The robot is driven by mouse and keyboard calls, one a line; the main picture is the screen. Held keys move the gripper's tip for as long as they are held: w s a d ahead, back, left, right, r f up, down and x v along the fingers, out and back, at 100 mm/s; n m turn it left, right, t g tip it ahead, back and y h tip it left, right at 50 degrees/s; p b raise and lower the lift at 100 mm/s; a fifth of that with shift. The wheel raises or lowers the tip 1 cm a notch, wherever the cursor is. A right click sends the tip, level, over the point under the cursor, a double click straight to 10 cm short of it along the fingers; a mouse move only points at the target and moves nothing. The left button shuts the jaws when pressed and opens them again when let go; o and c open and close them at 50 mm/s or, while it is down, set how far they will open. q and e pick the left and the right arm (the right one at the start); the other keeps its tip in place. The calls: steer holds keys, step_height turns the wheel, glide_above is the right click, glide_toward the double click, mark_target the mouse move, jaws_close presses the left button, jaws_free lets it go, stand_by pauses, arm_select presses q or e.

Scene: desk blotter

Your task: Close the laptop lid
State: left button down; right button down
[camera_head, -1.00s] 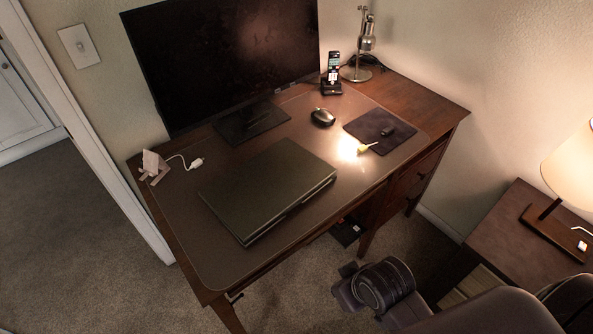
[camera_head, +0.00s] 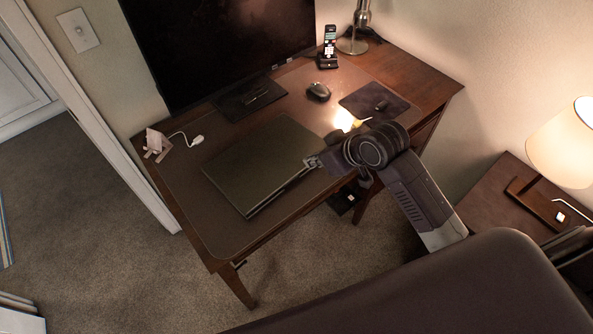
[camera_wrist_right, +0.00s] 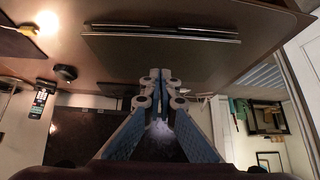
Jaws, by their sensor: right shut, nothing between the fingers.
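The laptop (camera_head: 252,165) lies on the desk blotter. It is dark and looks folded flat, with its lid over its base. Layered edges show along its front, and I cannot tell if a thin gap is left. In the right wrist view the laptop (camera_wrist_right: 160,60) spans the upper middle. My right gripper (camera_head: 313,162) is at the laptop's right front corner, its fingers shut and empty. I cannot tell whether it touches the laptop. In the wrist view its fingertips (camera_wrist_right: 157,76) overlap the laptop's lower edge. My left gripper is out of view.
A monitor (camera_head: 225,45) stands behind the laptop. A mouse (camera_head: 318,92), a dark pad (camera_head: 368,100), a phone (camera_head: 328,45) and a metal lamp (camera_head: 358,30) are to the right. A white plug (camera_head: 197,140) lies at the left. A side table with a lamp (camera_head: 565,140) stands at right.

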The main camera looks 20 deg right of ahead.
steer(key=p, duration=0.2)
glide_above(290, 173)
steer(key=s+d, duration=0.1)
steer(key=s, duration=0.2)
steer(key=f, duration=1)
steer(key=shift+w+f, duration=0.15)
steer(key=shift+w, duration=0.1)
steer(key=shift+d+f, duration=0.1)
steer(key=shift+f, duration=0.25)
steer(key=shift+s+f, duration=0.1)
steer(key=shift+f, duration=0.2)
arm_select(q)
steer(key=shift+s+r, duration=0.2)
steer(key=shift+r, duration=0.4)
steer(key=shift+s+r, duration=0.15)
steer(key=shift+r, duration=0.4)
